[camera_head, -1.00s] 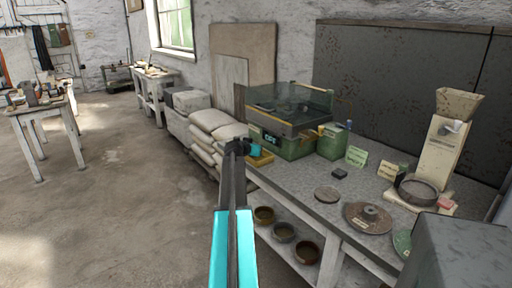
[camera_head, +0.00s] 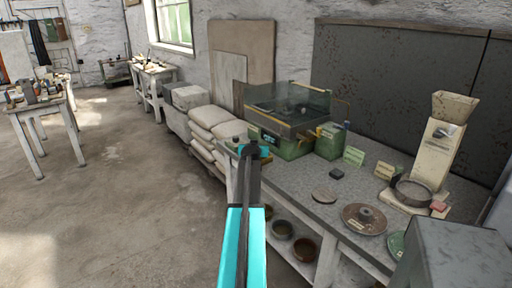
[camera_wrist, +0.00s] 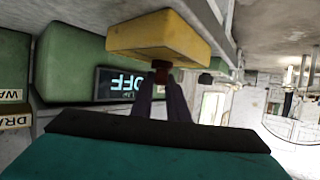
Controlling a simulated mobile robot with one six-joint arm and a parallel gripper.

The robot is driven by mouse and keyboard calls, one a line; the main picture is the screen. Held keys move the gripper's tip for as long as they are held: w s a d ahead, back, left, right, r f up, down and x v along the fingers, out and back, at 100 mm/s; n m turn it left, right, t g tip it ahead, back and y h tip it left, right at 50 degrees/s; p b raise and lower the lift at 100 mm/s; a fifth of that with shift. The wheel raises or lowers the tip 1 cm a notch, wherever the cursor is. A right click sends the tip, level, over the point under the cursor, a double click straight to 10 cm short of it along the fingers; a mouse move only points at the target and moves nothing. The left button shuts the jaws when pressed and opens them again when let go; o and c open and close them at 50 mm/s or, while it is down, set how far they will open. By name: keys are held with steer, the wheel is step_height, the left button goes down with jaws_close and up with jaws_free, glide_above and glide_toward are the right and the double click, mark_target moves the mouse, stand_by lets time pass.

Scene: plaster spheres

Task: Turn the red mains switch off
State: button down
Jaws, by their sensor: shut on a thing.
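In the wrist view, a yellow box (camera_wrist: 158,37) sticks out beside a green machine, with a small dark red switch knob (camera_wrist: 161,68) on its near face. My gripper (camera_wrist: 161,80) is shut on the knob, its two dark fingers reaching up to it. A dark display (camera_wrist: 122,85) on the green machine shows "OFF" upside down. In the head view, my gripper (camera_head: 249,150) is at the front left end of the green machine (camera_head: 290,146). The yellow box and knob are mostly hidden there behind my gripper.
Bowls (camera_head: 305,249) stand on the shelf below. Stacked sacks (camera_head: 210,130) lie left of the bench.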

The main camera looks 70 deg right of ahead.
steer(key=shift+s+f+n+t+y, duration=0.3)
steer(key=shift+n+t+y, duration=0.1)
steer(key=shift+n+t, duration=0.35)
steer(key=shift+s+n+t+y+b, duration=0.1)
steer(key=shift+n+t+y+b, duration=0.3)
steer(key=shift+n+t+b, duration=0.75)
steer(key=b, duration=0.3)
steer(key=n+t+y+b, duration=0.1)
steer(key=b, duration=0.3)
steer(key=shift+s+d+f+n+t+y, duration=0.15)
steer(key=shift+s+d+n+t+y, duration=0.05)
steer(key=shift+d+n+t+y, duration=0.1)
steer(key=shift+n+t+y+b, duration=0.3)
steer(key=shift+n+b, duration=0.1)
steer(key=shift+b, duration=0.55)
steer(key=n+t+y+b, duration=0.1)
steer(key=b, duration=0.1)
steer(key=shift+s+d+b, duration=0.1)
steer(key=shift+s+b, duration=0.05)
steer(key=shift+b, duration=0.25)
steer(key=shift+r+n+t+y+b, duration=0.2)
steer(key=shift+n+t+y+b, duration=0.2)
steer(key=shift+n+y+b, duration=0.3)
steer(key=c, duration=1.7)
jaws_free()
steer(key=shift+r, duration=0.1)
